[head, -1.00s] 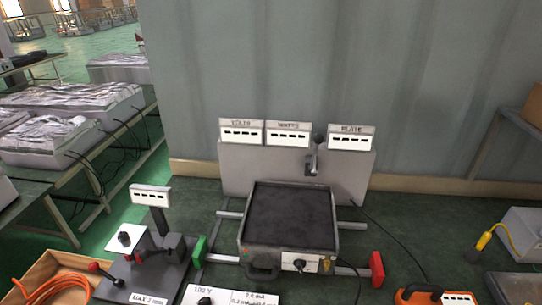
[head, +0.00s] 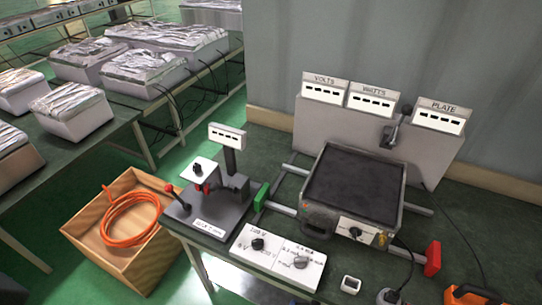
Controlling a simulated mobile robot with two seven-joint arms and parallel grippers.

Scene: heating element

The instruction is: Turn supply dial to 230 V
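The white supply panel (head: 272,265) lies at the front edge of the green bench, low in the middle of the head view. Its left black dial (head: 257,243) has small voltage marks around it, too small to read surely. A second dial (head: 300,262) sits on the panel's right part, with more small marks. I cannot tell which mark either pointer is on. The VOLTS display (head: 325,92) at the back shows only dashes. Neither of my grippers is in view.
Left of the panel stands a grey test stand (head: 205,215) with a red-knobbed lever. Behind it is the heating plate (head: 352,185) with its front knob. WATTS (head: 370,102) and PLATE (head: 438,120) displays show dashes. A wooden crate (head: 85,235) with orange cable is at the left.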

